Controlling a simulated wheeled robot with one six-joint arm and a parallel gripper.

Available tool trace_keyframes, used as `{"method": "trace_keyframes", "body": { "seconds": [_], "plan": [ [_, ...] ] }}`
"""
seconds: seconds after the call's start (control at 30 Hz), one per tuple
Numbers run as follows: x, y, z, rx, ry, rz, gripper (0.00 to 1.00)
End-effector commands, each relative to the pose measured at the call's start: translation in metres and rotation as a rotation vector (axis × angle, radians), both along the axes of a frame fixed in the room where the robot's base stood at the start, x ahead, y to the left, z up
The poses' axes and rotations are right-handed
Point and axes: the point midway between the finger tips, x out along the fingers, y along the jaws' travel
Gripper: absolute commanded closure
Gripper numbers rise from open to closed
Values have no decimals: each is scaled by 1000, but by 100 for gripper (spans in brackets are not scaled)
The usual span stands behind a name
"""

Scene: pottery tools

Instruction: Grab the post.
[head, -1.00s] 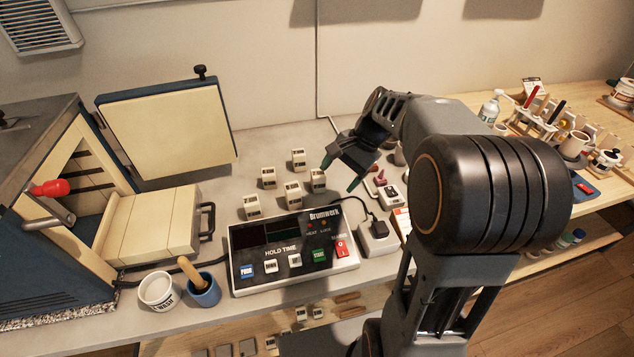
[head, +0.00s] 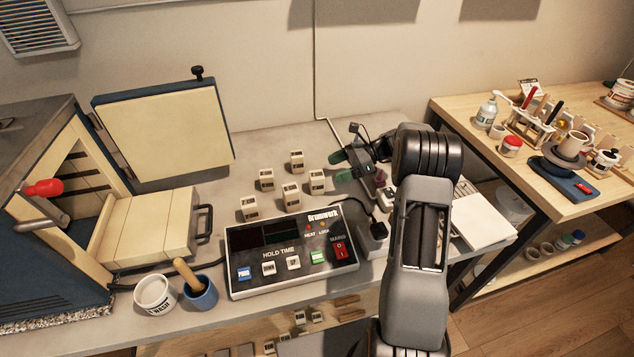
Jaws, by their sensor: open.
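Several small cream posts with dark labels stand upright on the grey bench behind the control box. The rightmost post (head: 317,182) is closest to my gripper. The others are the back post (head: 297,161), the left post (head: 266,180), the middle front post (head: 291,196) and the front-left post (head: 249,208). My gripper (head: 341,167) is open and empty, its green-tipped fingers pointing left. It is low over the bench, just right of the rightmost post, with a small gap between them.
The control box (head: 290,250) stands in front of the posts. A plug block with a black cable (head: 372,238) is at its right. The kiln's cream door (head: 165,135) stands open at left. A white cup (head: 155,293) and blue mortar (head: 200,291) are front left.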

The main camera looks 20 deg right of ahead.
Motion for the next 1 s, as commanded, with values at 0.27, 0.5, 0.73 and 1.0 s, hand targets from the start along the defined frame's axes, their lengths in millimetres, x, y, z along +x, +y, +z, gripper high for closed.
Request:
{"method": "trace_keyframes", "body": {
  "seconds": [0.27,0.5,0.73,1.0],
  "plan": [
    [2,27,-11,-1,0,1,26],
    [3,36,-14,-1,-1,0,26],
    [5,63,-25,-1,0,3,26],
    [6,76,-32,-2,-1,0,26]
  ]
}}
